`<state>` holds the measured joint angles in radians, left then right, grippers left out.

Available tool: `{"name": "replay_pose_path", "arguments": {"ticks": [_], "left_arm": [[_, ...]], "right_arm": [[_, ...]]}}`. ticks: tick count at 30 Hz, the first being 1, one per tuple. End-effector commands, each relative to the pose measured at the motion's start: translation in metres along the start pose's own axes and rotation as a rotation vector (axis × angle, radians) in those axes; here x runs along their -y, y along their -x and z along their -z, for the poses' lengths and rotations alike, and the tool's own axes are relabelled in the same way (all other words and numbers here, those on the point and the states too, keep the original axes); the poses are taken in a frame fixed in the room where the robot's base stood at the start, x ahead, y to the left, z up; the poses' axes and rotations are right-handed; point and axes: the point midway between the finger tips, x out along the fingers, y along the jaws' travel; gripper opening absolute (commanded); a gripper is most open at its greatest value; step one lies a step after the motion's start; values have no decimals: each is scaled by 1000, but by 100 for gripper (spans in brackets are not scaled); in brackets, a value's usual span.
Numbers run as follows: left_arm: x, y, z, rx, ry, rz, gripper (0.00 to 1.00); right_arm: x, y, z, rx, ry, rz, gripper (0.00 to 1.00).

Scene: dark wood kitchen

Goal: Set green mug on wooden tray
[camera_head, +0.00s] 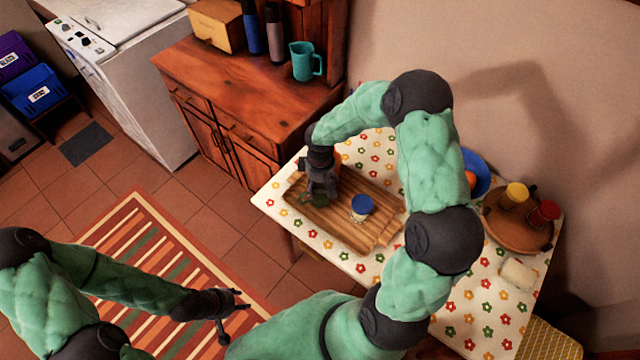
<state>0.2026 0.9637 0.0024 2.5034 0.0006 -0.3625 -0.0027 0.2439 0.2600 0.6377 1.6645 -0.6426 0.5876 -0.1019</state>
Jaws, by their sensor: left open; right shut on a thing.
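The green mug (314,200) is dark green and small in the head view, at the left part of the wooden tray (345,230). My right gripper (318,190) is above the mug, pointing down, and is shut on it. The gripper hides part of the mug, and I cannot tell whether its base touches the tray. The tray lies on the table with the flowered cloth. My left gripper (236,312) is open and empty, low over the striped rug and away from the table.
A jar with a blue lid (361,206) stands on the tray, right of the mug. A round board (517,216) holds yellow-topped and red-topped jars. A blue bowl (477,172) is partly behind my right arm. A teal pitcher (304,61) stands on the wooden cabinet (250,95).

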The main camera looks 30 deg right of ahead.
Motion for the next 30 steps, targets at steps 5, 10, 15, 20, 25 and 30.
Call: {"name": "replay_pose_path", "arguments": {"ticks": [5, 10, 15, 20, 25, 30], "left_arm": [[0, -1, 0, 0, 0, 0, 42], [0, -1, 0, 0, 0, 0, 42], [0, -1, 0, 0, 0, 0, 42], [-1, 4, 0, 0, 0, 0, 42], [-4, 11, 0, 0, 0, 0, 42], [-7, 19, -1, 0, 0, 0, 42]], "right_arm": [[0, -2, 0, 0, 0, 0, 99], [0, -2, 0, 0, 0, 0, 99], [0, -1, 0, 0, 0, 0, 99], [0, 9, 0, -1, 0, -1, 99], [0, 40, 0, -2, 0, -2, 99], [0, 76, 1, -3, 0, -2, 99]]}}
